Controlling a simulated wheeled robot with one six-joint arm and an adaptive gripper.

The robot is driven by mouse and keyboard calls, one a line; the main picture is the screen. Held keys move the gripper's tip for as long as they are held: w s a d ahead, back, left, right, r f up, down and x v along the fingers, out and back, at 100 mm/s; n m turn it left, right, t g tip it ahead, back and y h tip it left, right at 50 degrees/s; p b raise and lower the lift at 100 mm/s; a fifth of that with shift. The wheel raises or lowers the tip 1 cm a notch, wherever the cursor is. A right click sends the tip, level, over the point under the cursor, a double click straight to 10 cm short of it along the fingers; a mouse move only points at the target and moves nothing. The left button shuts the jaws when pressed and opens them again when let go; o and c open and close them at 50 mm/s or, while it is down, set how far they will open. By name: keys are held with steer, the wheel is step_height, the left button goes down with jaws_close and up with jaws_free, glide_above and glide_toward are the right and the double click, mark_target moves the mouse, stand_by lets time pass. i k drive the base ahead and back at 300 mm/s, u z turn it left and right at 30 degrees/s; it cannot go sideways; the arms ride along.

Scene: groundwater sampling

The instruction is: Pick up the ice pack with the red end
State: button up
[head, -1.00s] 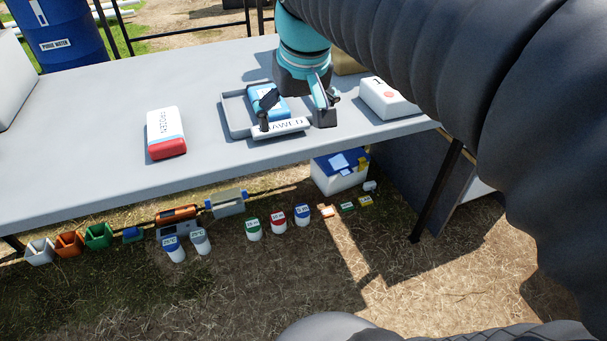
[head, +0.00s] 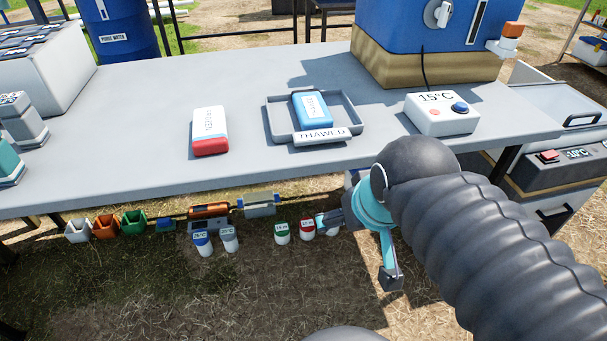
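The ice pack with the red end (head: 210,128) lies flat on the grey table, white with "FROZEN" lettering and its red end facing the front edge. A blue ice pack (head: 312,109) with a white label lies in the grey tray (head: 352,106) to its right, behind a "THAWED" sign (head: 322,136). My gripper (head: 357,250) is in front of the table's front edge, to the right of and nearer than both packs. Its fingers are spread apart and nothing is between them.
A white box with "15°C" and a blue knob (head: 442,113) stands right of the tray. A blue machine (head: 410,40) stands behind it. A white cooler (head: 45,65) is at the left. The table (head: 120,145) is clear around the red-ended pack.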

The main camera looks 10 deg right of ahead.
mark_target(210, 132)
steer(key=z, duration=2.6)
steer(key=k, duration=1.5)
steer(key=u, duration=1.45)
